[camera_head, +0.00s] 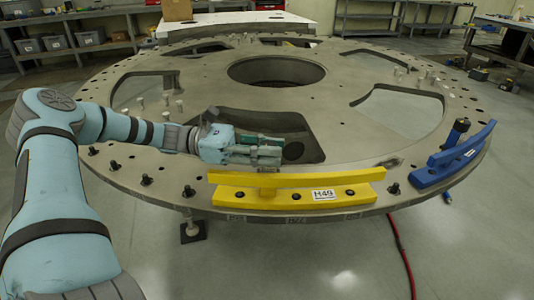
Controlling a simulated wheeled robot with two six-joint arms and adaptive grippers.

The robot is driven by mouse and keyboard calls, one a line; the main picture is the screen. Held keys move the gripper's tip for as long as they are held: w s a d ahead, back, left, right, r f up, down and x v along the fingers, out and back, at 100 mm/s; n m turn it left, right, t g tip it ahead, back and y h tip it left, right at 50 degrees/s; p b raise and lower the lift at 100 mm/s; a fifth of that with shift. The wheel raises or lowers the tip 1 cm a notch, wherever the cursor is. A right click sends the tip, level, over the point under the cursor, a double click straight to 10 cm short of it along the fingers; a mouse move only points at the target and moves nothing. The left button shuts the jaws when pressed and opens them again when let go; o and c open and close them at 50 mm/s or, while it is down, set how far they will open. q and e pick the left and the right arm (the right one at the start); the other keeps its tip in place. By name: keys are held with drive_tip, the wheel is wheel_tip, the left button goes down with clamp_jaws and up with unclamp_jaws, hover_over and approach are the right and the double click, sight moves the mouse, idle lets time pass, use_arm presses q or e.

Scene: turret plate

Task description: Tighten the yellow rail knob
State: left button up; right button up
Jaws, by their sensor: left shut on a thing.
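The yellow rail (300,180) lies along the near edge of the round grey turret plate (200,110). It has a raised top bar, a white label reading H49 and dark bolts along its base. My left gripper (277,152) reaches in from the left, just behind and above the middle of this rail. Its green and grey jaws are shut, with the yellow rail's knob between them. The jaws hide most of the knob, so how far it is screwed in cannot be told. My right gripper is not in view.
A blue rail (460,160) with an upright dark knob (456,132) sits on the plate's right edge. Black bolts and pale pegs stand on the plate around the openings. A red hose (401,250) lies on the floor at the right front. Shelves and benches stand behind.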

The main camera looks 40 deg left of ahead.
use_arm(q)
drive_tip(key=o, duration=1.2)
drive_tip(key=shift+r, duration=0.1)
wheel_tip(320, 180, up, 10)
drive_tip(key=shift+f, duration=0.1)
